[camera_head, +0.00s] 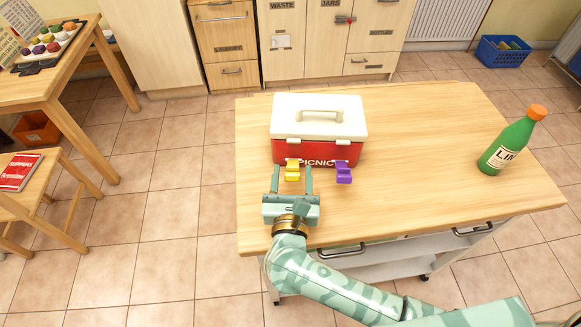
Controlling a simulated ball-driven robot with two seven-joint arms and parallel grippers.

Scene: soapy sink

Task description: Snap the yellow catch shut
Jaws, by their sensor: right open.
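My left gripper is out of view.
A green bottle (508,143) with an orange cap stands on the right of the worktop (430,190). The worktop is clear between the box and the bottle. Cabinets, a blue basket (503,53) and a side table (60,80) stand farther off.

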